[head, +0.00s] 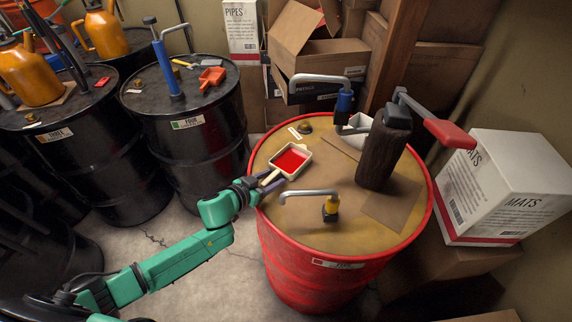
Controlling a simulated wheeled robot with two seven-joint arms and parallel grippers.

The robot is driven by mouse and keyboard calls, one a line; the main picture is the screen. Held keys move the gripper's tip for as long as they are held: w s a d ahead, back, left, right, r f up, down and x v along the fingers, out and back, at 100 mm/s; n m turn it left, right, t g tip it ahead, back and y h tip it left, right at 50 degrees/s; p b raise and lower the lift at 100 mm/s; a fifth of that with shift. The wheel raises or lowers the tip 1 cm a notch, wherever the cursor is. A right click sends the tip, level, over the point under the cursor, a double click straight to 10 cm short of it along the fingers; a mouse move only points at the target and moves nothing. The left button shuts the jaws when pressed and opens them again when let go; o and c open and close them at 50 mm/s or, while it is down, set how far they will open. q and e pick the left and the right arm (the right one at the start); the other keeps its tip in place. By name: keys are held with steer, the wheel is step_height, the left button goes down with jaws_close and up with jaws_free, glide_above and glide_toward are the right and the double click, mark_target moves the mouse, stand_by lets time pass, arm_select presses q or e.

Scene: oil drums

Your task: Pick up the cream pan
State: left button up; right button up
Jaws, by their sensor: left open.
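The cream pan (277,164) is a small square tray with a red inside. It sits on the tan top of the red drum (318,262), near its left side, with a short handle pointing down-left. My left gripper (269,180) is at the drum's left rim, its fingers open beside the handle. I cannot tell whether the handle lies between the fingers or whether they touch it. My right gripper is not in view.
Black drums (203,145) stand left; a white box (503,187) stands right.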

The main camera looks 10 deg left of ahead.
arm_select(q)
steer(key=shift+s, duration=0.1)
jaws_close()
stand_by(1.3)
